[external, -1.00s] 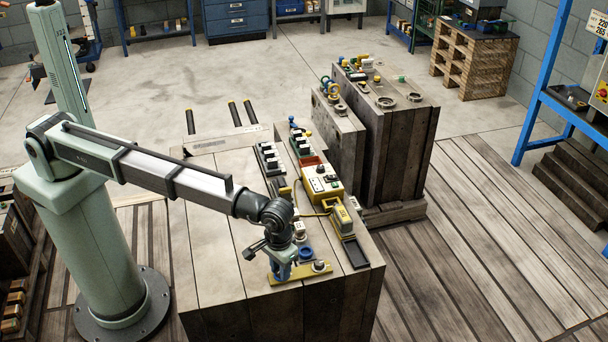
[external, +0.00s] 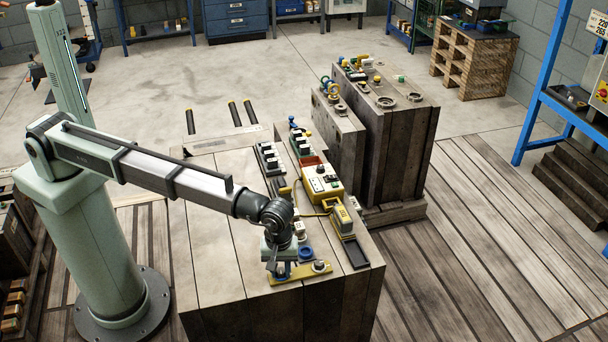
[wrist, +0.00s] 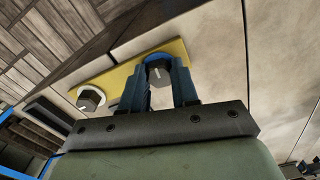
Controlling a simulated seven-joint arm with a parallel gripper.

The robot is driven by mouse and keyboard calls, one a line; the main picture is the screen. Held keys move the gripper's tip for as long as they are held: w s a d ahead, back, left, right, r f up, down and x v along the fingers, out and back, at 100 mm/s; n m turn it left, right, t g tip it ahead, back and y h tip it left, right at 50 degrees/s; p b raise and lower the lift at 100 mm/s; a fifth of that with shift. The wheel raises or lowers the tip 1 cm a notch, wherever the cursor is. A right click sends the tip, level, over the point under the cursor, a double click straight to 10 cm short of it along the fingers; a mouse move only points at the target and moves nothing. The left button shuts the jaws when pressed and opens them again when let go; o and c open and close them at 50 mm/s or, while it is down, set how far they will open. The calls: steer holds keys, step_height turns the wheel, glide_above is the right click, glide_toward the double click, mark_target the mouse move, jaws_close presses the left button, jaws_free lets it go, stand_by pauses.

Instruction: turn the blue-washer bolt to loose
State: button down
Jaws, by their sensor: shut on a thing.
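A yellow plate (external: 304,272) lies on the near end of the block's top, and it also shows in the wrist view (wrist: 120,77). My gripper (wrist: 159,80) is shut on the blue-washer bolt (wrist: 159,73), with one blue-grey finger on each side of its hex head. A little of the blue washer shows around the head; the rest is hidden by the fingers. The head bears a pale mark. In the external view my gripper (external: 281,271) points down over the plate's left end and hides this bolt. A second bolt with a pale washer (wrist: 90,97) sits at the plate's other end (external: 319,266).
A blue ring (external: 305,252) stands just behind the plate. A yellow box with a cable (external: 322,182), a yellow handheld device (external: 343,221) and a dark tray (external: 356,252) lie to the right and behind. The block's left top (external: 215,220) is clear.

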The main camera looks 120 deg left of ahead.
mark_target(281, 270)
steer(key=shift+s+f+n, duration=0.1)
steer(key=shift+s+n, duration=0.05)
steer(key=shift+n, duration=0.35)
steer(key=c, duration=0.8)
jaws_free()
steer(key=shift+c, duration=0.2)
step_height(281, 270, up, 14)
